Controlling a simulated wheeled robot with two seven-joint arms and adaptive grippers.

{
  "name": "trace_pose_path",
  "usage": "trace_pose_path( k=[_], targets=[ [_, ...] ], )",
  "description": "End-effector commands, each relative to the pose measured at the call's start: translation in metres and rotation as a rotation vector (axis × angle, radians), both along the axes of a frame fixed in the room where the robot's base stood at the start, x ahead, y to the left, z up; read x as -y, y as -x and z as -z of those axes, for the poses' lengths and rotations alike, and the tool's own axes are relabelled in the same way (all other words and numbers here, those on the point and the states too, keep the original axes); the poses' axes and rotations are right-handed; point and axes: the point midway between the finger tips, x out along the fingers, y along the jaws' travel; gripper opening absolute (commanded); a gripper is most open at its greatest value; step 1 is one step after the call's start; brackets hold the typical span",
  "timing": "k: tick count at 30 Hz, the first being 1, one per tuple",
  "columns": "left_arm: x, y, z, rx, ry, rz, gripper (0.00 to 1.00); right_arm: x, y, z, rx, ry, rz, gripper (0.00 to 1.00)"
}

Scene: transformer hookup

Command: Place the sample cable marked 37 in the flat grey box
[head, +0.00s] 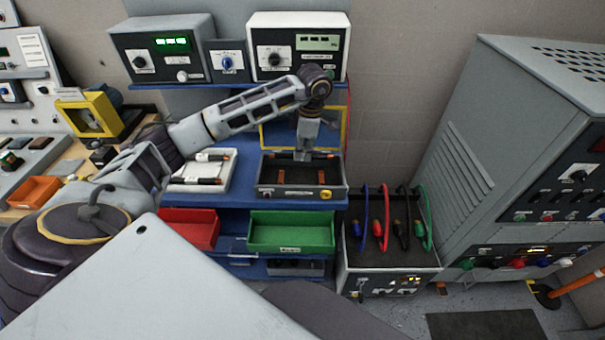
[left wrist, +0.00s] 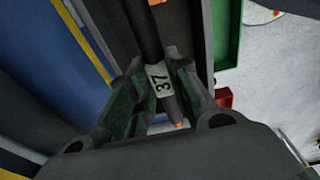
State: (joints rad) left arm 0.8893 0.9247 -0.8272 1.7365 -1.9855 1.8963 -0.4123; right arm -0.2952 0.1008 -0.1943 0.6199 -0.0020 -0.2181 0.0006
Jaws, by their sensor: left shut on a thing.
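The sample cable marked 37 (left wrist: 172,103) is black, with a white label reading 37 and an orange end, in the left wrist view. My left gripper (left wrist: 158,100) is shut on it beside the label. In the head view my left gripper (head: 306,153) points down over the back part of the flat grey box (head: 300,193). The held cable lies crosswise there, its orange end (head: 331,157) showing at the right. Whether it touches the box is unclear. The box has a dark inside with two brown-orange strips. My right gripper is not in view.
A white tray (head: 218,163) with black orange-ended cables stands left of the box. A red bin (head: 188,229) and a green bin (head: 291,233) sit below. Instruments (head: 298,50) stand on the shelf behind; a crate of coloured cables (head: 390,257) is at right.

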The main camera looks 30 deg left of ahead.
Motion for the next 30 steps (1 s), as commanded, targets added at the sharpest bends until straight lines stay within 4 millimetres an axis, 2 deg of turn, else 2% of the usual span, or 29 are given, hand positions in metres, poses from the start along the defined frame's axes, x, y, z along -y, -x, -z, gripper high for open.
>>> trace_pose_path(
  k=[6,11,25,30],
  targets=[
    [0.0,0.001,0.03,-0.003,0.001,0.0,0.0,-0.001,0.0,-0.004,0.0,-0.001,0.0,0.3],
    [0.0,0.0,0.046,-0.001,0.0,-0.001,0.0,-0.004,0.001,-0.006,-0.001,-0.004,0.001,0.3],
    [0.0,0.0,0.053,0.001,0.001,0.0,0.0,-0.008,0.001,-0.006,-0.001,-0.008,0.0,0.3],
    [0.0,0.001,0.068,-0.001,0.001,0.001,0.0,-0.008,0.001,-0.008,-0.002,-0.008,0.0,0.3]
  ],
)
